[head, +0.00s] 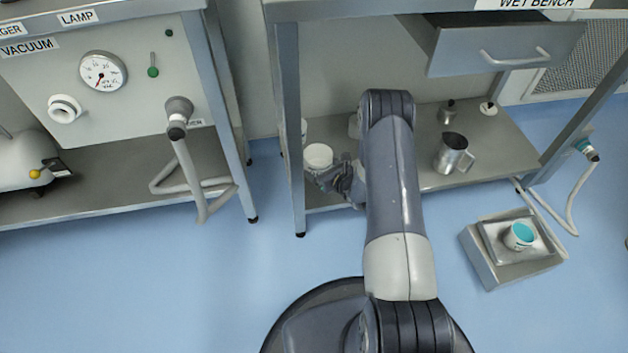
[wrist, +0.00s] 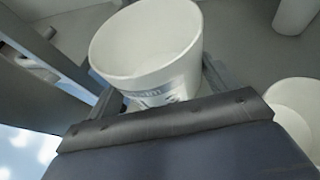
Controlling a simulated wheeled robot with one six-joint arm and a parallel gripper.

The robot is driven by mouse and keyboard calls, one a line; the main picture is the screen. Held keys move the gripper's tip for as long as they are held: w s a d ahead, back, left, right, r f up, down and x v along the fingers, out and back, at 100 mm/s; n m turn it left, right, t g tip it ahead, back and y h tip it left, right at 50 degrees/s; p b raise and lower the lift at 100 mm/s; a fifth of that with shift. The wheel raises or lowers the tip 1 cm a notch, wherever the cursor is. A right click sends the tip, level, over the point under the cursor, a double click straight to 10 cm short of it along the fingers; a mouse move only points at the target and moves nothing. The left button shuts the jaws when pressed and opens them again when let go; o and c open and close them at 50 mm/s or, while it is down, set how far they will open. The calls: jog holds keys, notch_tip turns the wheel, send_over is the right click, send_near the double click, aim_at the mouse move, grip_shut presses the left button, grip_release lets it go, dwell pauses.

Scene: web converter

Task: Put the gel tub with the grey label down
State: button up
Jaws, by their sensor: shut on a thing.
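A white tub (head: 318,155) with a pale round top is at the left end of the wet bench's lower shelf (head: 433,178). My gripper (head: 330,176) is shut on it from the front right. In the wrist view the tub (wrist: 146,45) sits tilted in the picture between the fingers, and a greyish label (wrist: 160,93) with blurred print shows low on its side. My gripper's fingers (wrist: 160,98) are partly hidden behind the tub and the dark wrist edge. I cannot tell whether the tub's base touches the shelf.
Another white container (wrist: 297,108) is close at the right in the wrist view. A metal jug (head: 453,153) stands right on the shelf, with small vessels behind. The bench leg (head: 291,130) is just left of the tub. A tub with teal contents (head: 519,235) sits in a floor box (head: 487,268).

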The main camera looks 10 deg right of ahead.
notch_tip(320, 180, down, 9)
jog(key=b, duration=0.3)
jog(key=shift+f, duration=0.1)
jog(key=shift+f+b, duration=0.15)
jog(key=shift+b, duration=0.15)
jog(key=o, duration=1)
jog(key=shift+s, duration=0.1)
jog(key=shift+r, duration=0.2)
jog(key=shift+s+d+r+p, duration=0.2)
jog(key=shift+s+p, duration=0.1)
jog(key=shift+p, duration=0.15)
jog(key=p+v, duration=0.3)
jog(key=v, duration=0.8)
